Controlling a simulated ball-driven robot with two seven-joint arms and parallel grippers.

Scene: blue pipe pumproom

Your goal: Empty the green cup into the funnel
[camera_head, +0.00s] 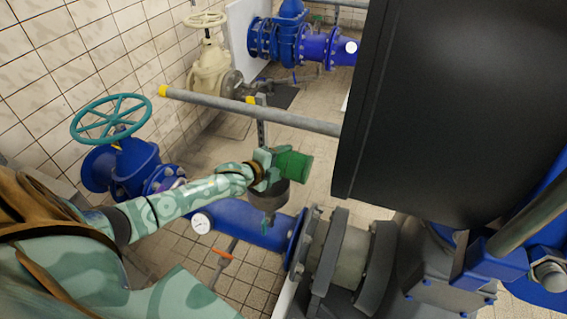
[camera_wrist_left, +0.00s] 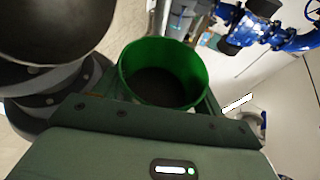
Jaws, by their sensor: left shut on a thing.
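My left gripper (camera_head: 268,172) is shut on the green cup (camera_head: 293,164) and holds it up in the air. In the head view the cup looks tilted, close above a dark funnel-like vessel (camera_head: 272,197). In the left wrist view I see into the open mouth of the cup (camera_wrist_left: 163,72); its inside is dark, and I cannot tell whether anything is in it. My right gripper is not in view.
A grey rail (camera_head: 250,110) with a yellow end runs behind the cup. Blue pipe (camera_head: 245,224) and flanges lie below; a teal handwheel valve (camera_head: 112,119) stands at left. Tiled floor shows between.

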